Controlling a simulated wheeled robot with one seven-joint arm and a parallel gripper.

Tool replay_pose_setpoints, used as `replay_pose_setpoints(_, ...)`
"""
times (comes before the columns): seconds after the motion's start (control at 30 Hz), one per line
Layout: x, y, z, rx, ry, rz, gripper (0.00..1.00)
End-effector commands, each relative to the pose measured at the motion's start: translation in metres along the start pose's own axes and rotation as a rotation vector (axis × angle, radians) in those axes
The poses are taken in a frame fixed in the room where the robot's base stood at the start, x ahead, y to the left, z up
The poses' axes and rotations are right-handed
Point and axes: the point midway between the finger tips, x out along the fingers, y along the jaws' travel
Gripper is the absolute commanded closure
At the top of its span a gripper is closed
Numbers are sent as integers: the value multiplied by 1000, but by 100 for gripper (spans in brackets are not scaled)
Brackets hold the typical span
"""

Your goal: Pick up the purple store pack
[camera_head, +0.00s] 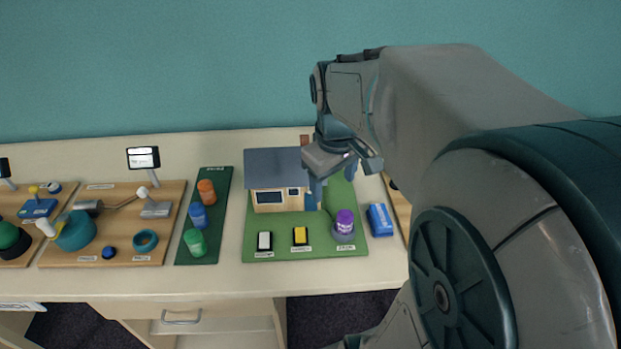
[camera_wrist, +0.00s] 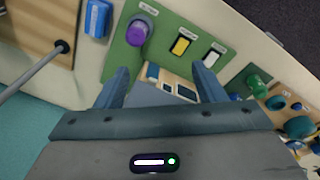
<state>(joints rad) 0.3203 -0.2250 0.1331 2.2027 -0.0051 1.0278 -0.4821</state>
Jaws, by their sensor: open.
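The purple store pack (camera_head: 344,222) is a short upright purple cylinder on a grey round base at the front right corner of the green house board (camera_head: 285,247). It also shows in the wrist view (camera_wrist: 137,33), up and to the left of my fingertips. My gripper (camera_head: 343,180) is above the board beside the model house, behind the pack in the head view. In the wrist view, my gripper (camera_wrist: 160,70) has its two fingers spread apart with nothing held between them. The pack is apart from both fingers.
The model house (camera_head: 280,200) stands close to my gripper. A yellow-topped block (camera_head: 300,236) and a white-topped block (camera_head: 265,241) sit left of the pack. A blue box (camera_head: 380,220) lies to its right. A dark green board (camera_head: 197,250) holds orange, blue and green cylinders.

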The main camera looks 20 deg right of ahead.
Motion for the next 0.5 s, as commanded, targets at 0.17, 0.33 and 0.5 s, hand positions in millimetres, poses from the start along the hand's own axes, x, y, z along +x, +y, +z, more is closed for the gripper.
replay_pose_setpoints(0.17, 41, 41, -16, -123, -69, -57, 37)
replay_pose_setpoints(0.33, 57, 63, -22, -193, -90, -95, 37)
replay_pose_setpoints(0.5, 74, 66, -21, -211, -96, -107, 37)
